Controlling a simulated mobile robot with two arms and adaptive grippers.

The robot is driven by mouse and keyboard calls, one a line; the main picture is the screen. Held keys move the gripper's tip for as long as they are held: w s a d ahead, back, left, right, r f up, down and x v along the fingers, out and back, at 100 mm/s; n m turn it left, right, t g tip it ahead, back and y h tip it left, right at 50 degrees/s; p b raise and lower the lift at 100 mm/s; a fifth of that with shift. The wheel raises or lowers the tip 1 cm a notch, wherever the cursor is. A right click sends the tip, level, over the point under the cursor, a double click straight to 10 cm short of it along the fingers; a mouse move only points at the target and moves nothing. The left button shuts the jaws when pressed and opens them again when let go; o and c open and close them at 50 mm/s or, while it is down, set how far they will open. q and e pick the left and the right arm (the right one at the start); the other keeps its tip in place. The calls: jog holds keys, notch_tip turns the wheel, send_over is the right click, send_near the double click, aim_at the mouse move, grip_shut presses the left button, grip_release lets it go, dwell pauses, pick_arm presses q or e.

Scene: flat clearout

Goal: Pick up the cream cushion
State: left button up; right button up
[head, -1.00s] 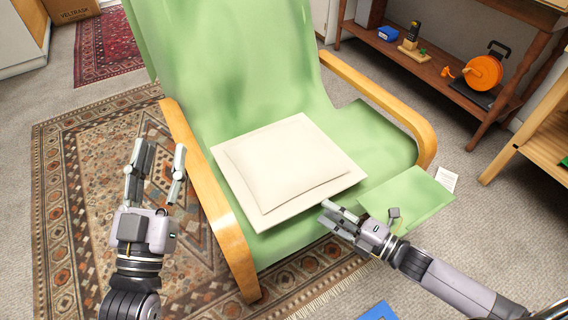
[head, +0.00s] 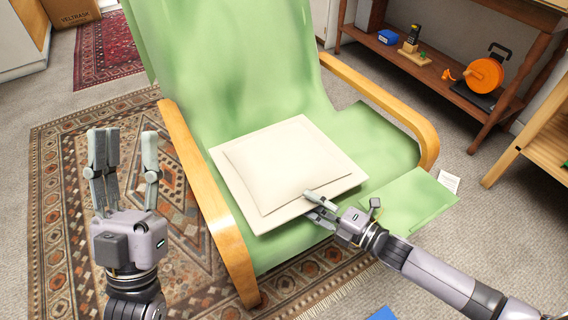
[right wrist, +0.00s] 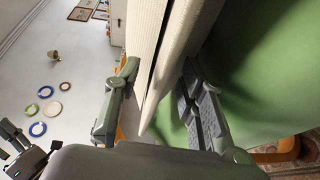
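The cream cushion (head: 285,165) lies flat on the seat of the green armchair (head: 225,70), its front right edge nearest my right arm. My right gripper (head: 314,207) is at that edge, one finger above the cushion and the other below. In the right wrist view the cushion's edge (right wrist: 162,60) stands between the spread fingers (right wrist: 160,95). The gripper looks open around it, with no clear grip. My left gripper (head: 127,165) is open and empty, left of the armchair above the patterned rug.
Wooden armrests (head: 205,200) flank the seat; the left one stands between my left gripper and the cushion. A wooden shelf (head: 455,85) with an orange reel (head: 484,76) stands at the right back. A green flap (head: 408,200) lies right of my right gripper.

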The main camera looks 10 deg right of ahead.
jog(key=shift+c, duration=0.2)
grip_shut()
dwell(0.6)
